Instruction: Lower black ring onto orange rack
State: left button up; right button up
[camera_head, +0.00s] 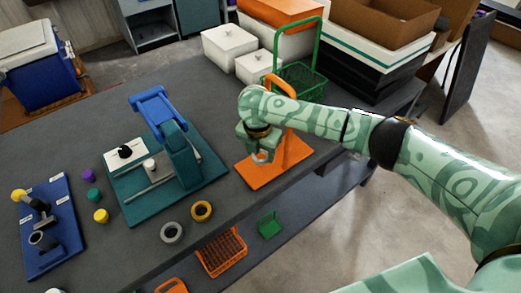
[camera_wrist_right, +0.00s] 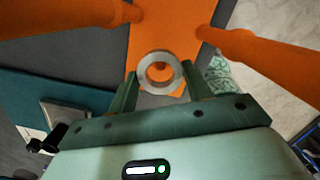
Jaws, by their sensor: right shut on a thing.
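My right gripper (camera_head: 259,147) is shut on a pale grey ring (camera_head: 262,156). In the right wrist view, the ring (camera_wrist_right: 143,73) sits between the two fingertips with its hole facing the camera and orange showing through. It looks grey, not black, and I see no clearly black ring. The orange rack (camera_head: 270,176) has a flat base and upright orange bars; it also shows in the right wrist view (camera_wrist_right: 170,28). The ring is over the rack's base; its exact height cannot be told. The gripper and forearm hide part of the rack. My left gripper is not in view.
A teal press-like fixture (camera_head: 178,160) stands further left. A green basket (camera_head: 303,82) and white boxes (camera_head: 229,47) stand behind. The table's front edge is close.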

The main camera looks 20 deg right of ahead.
jog(key=shift+f+b, duration=0.65)
jog(key=shift+f, duration=1.25)
dwell(0.5)
dwell(0.4)
jog(key=o, duration=1.7)
notch_tip(320, 180, up, 8)
jog(key=p, duration=0.8)
